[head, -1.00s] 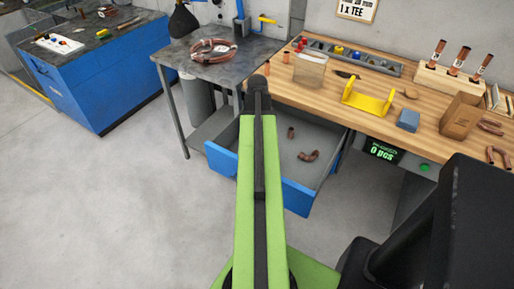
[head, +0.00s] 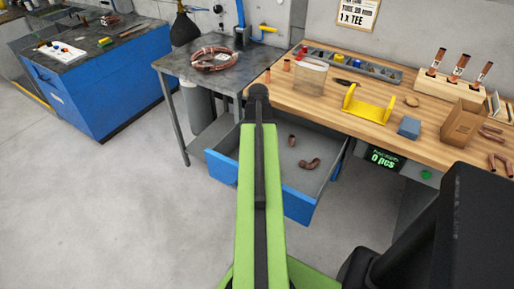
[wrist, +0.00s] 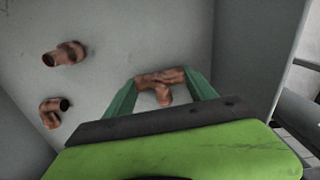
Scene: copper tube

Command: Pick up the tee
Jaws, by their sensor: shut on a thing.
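The copper tee (wrist: 164,89) shows in the wrist view, with its stem pointing toward the camera. My gripper (wrist: 161,80) is shut on it, with one green finger at each end of the tee's straight run. In the head view the gripper and tee are hidden behind my green arm. The open drawer (head: 222,168) with its blue front lies under the workbench, around my arm's far end. Whether the tee touches the drawer floor I cannot tell.
Two other copper fittings lie in the drawer, one elbow-like (head: 310,164) and one smaller (head: 292,141). The drawer walls stand around my gripper. The wooden workbench (head: 320,107) is above, with a yellow holder (head: 369,108). The floor at left is clear.

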